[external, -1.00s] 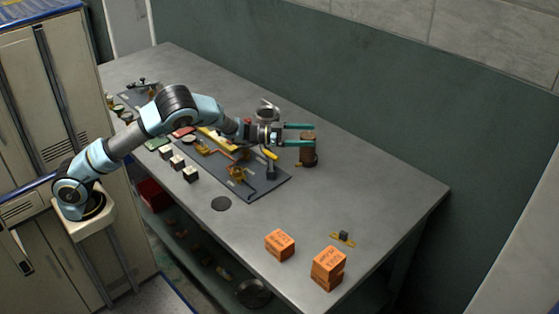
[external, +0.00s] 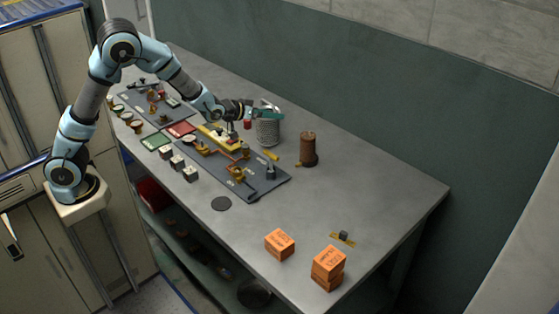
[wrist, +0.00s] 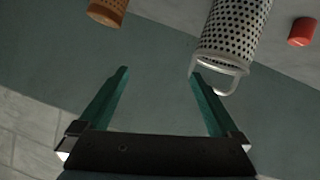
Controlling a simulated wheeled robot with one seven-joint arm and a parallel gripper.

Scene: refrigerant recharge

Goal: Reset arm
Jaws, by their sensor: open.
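My gripper (external: 267,112) is raised above the workbench (external: 350,200), in front of a perforated metal cylinder in the external view. In the wrist view my gripper (wrist: 158,88) has its two green fingers spread wide with nothing between them. The perforated cylinder (wrist: 236,28) with a wire handle shows past the right finger. A brown cylinder (external: 308,149) stands upright on the bench, apart from the gripper. Part of it shows at the top of the wrist view (wrist: 107,10).
Dark mats (external: 266,188) carry brass fittings and small parts along the bench. Several small blocks sit at the front edge. Orange boxes (external: 279,244) stand at the near right. A red cap (wrist: 302,31) shows in the wrist view. The bench's right part is mostly clear.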

